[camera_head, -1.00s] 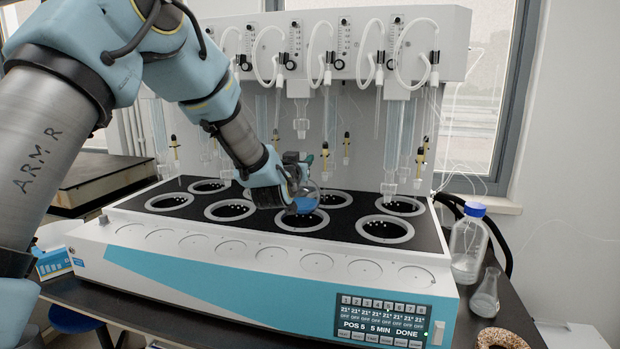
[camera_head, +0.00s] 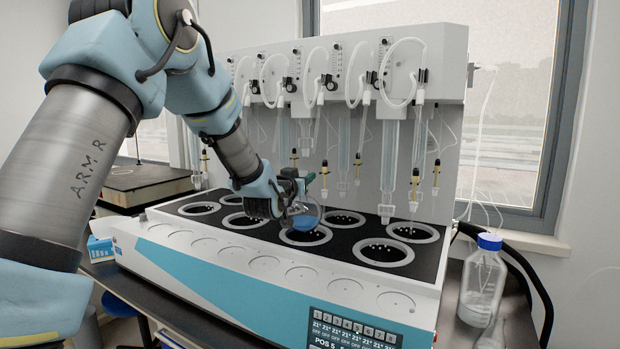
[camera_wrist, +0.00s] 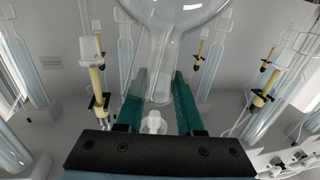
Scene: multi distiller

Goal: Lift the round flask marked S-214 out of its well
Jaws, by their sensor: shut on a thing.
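A clear round flask (camera_head: 305,217) with blue liquid in its bulb is held by its neck in my gripper (camera_head: 298,182). In the head view its bulb is just above a front-row well (camera_head: 306,237), overlapping the well's back rim; the exact gap is hard to judge. In the wrist view the glass bulb (camera_wrist: 172,22) is at the top, and the neck runs down between the green fingers of my gripper (camera_wrist: 159,82), which are shut on it. No S-214 marking is readable on the flask.
The white multi-well distiller (camera_head: 255,262) has several open wells in a black top. Glass tubes and yellow-clipped nozzles (camera_head: 414,185) hang behind the flask. A blue-capped bottle (camera_head: 482,282) stands at the right. A display (camera_head: 352,328) is on the front panel.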

